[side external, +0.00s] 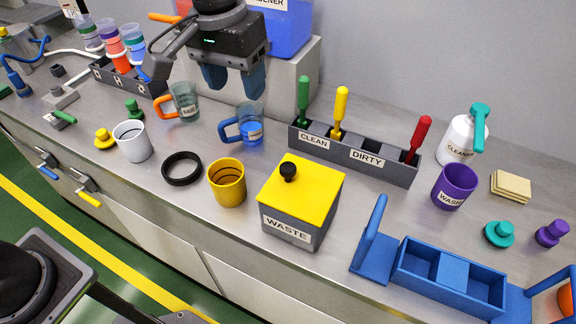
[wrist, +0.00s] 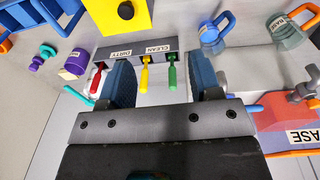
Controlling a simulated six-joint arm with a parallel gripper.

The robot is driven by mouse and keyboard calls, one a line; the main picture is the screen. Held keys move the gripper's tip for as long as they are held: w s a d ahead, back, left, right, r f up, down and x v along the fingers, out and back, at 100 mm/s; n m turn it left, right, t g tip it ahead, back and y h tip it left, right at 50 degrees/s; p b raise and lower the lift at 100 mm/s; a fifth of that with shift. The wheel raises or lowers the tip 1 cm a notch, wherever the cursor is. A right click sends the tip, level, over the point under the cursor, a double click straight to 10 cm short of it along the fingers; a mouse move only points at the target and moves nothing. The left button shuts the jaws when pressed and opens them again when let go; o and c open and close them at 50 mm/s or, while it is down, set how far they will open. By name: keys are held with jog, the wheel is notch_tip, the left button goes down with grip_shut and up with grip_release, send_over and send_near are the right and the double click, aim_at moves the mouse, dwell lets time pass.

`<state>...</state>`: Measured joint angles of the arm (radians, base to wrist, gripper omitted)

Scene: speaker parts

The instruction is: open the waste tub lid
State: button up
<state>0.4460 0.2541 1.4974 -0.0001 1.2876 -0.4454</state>
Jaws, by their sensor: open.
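The waste tub (side external: 289,228) is a grey box labelled WASTE near the front middle of the bench. Its yellow lid (side external: 312,184) lies flat on top and covers it, with a black knob (side external: 288,170) on the lid. In the wrist view the yellow lid (wrist: 108,12) and black knob (wrist: 126,10) show at the top edge. My gripper (side external: 235,92) is high at the back of the bench, behind the tub and apart from it. Its two blue fingers are spread and empty; they also show in the wrist view (wrist: 163,85).
A grey rack (side external: 355,159) marked CLEAN and DIRTY holds green, yellow and red handled tools behind the tub. A yellow cup (side external: 227,184) stands left of the tub, a blue-handled jug (side external: 249,128) behind, and a blue carrier (side external: 447,275) to the right.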

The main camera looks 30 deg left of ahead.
send_over(288, 167)
notch_tip(288, 167, down, 4)
jog(key=g, duration=0.1)
jog(key=shift+y, duration=0.3)
notch_tip(288, 167, down, 14)
jog(key=shift+r, duration=0.1)
grip_shut()
